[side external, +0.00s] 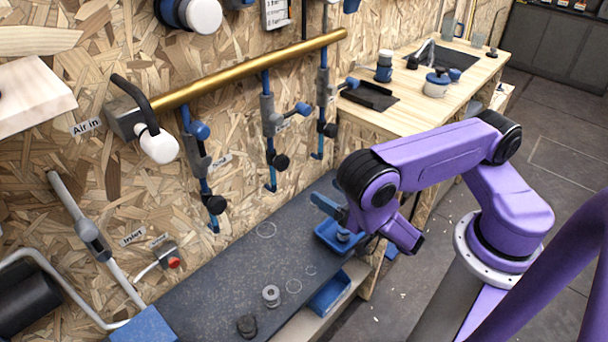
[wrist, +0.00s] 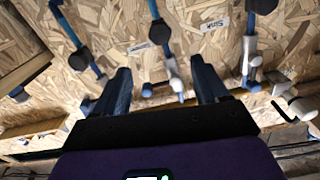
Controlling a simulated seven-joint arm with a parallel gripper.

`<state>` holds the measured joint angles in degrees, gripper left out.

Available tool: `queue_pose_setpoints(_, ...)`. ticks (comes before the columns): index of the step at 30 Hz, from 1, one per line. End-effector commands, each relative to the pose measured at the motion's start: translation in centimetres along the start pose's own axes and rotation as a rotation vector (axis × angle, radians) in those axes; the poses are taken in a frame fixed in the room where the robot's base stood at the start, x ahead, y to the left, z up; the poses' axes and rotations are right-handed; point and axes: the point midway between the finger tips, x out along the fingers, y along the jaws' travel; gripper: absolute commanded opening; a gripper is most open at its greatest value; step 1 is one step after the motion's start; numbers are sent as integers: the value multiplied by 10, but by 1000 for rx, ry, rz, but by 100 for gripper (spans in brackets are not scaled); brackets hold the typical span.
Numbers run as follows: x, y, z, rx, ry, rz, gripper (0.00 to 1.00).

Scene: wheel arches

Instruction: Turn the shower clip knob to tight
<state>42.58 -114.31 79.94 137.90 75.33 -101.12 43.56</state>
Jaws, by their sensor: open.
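Three blue pipes with grey fittings and small knobs hang on the chipboard wall. A small label (side external: 283,125) sits by the middle pipe (side external: 268,128), too small to read surely; I cannot tell for certain which knob is the shower clip's. The middle pipe has a black knob (side external: 281,162) and a blue knob (side external: 303,108). My gripper (side external: 324,206) is out from the wall, above a blue bin, apart from the pipes. In the wrist view my gripper (wrist: 161,82) is open and empty, with the middle pipe's black knob (wrist: 159,32) seen between and beyond the fingers.
A brass rail (side external: 255,68) runs above the pipes. A blue bin (side external: 336,235) stands on the dark bench (side external: 215,285) below my gripper. A wooden counter (side external: 425,115) with a sink is at the back right.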

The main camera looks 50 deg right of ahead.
Motion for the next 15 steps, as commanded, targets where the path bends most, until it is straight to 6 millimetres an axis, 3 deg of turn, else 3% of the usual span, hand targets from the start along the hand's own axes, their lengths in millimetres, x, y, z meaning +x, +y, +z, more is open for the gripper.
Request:
queue_pose_setpoints(7,-7,0,-3,2,0,2,73)
queue_pose_setpoints(15,12,0,-3,1,-1,6,73)
